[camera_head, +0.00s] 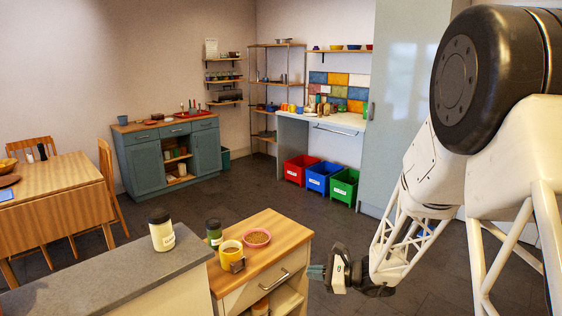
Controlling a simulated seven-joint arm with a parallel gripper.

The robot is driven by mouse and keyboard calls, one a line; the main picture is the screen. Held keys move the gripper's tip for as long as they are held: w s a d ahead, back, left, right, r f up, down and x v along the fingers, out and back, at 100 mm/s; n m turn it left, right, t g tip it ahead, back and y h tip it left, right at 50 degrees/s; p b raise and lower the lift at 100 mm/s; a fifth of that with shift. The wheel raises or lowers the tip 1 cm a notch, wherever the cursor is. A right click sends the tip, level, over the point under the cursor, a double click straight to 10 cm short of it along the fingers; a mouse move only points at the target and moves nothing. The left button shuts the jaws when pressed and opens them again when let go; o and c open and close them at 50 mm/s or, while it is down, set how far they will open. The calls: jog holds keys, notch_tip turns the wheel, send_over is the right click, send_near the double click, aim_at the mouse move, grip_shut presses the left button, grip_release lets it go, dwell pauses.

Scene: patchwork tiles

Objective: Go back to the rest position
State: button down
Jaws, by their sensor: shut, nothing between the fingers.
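My gripper (316,272) is at the lower middle of the head view, at the end of my white arm that comes in from the right. It points left and its fingers are shut with nothing between them. It hangs just to the right of a small wooden-topped cabinet (285,229), near its drawer front. I cannot tell how wide the gap between the fingertips and the cabinet is.
A yellow mug (230,251), a pink bowl (257,238) and a green jar (214,233) stand on the cabinet top. A white jar (161,232) stands on the grey counter (95,283). Red (300,170), blue (321,178) and green (344,186) bins stand behind. The floor between is clear.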

jog(key=s+r+n+g+h, duration=0.3)
jog(key=s+r+n, duration=0.25)
jog(key=s, duration=0.35)
jog(key=s+r+n+g+h, duration=0.2)
jog(key=s+r+n+h, duration=0.15)
jog(key=s+r, duration=0.35)
jog(key=s+d+r+n+t+h, duration=0.1)
jog(key=s+d+r+n+h, duration=0.2)
jog(key=s, duration=0.6)
jog(key=s+d+r+n+t+h, duration=0.1)
jog(key=s+d+r+n+h, duration=0.2)
jog(key=s, duration=0.6)
jog(key=d+n+h, duration=0.2)
jog(key=shift+d+r+n+t, duration=0.3)
jog(key=shift+d+n, duration=0.1)
